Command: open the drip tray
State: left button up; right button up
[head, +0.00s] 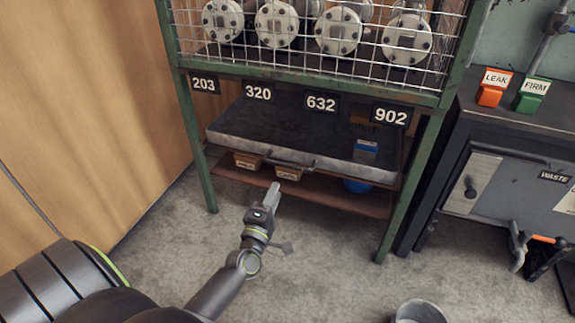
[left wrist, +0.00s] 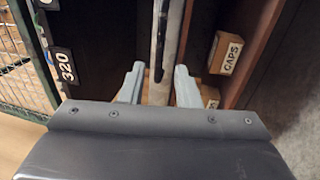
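The drip tray (head: 330,165) is a wide, shallow dark grey tray under the caged pipe rack, with a bar handle (head: 290,160) on its front. My left gripper (head: 272,194) is in front of and below the handle in the head view, apart from it. In the left wrist view its two pale fingers (left wrist: 158,78) are spread, with the tray's front edge (left wrist: 168,50) and the dark handle bar (left wrist: 159,40) showing beyond and between them. I see nothing held. My right gripper is not in view.
Small labelled boxes (head: 248,161) and a brown lower shelf (head: 330,200) lie below the tray. Green rack posts (head: 408,190) stand at both sides. A grey waste cabinet (head: 510,190) is at the right, and a bucket (head: 420,312) is on the floor. The floor before the rack is mostly clear.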

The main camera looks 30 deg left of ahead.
aim_at(287, 166)
pick_arm(q)
jog(key=x, duration=1)
jog(key=shift+w+a+b, duration=0.1)
jog(key=shift+w+b, duration=0.25)
jog(key=shift+b, duration=0.05)
jog(key=shift+c, duration=0.2)
grip_shut()
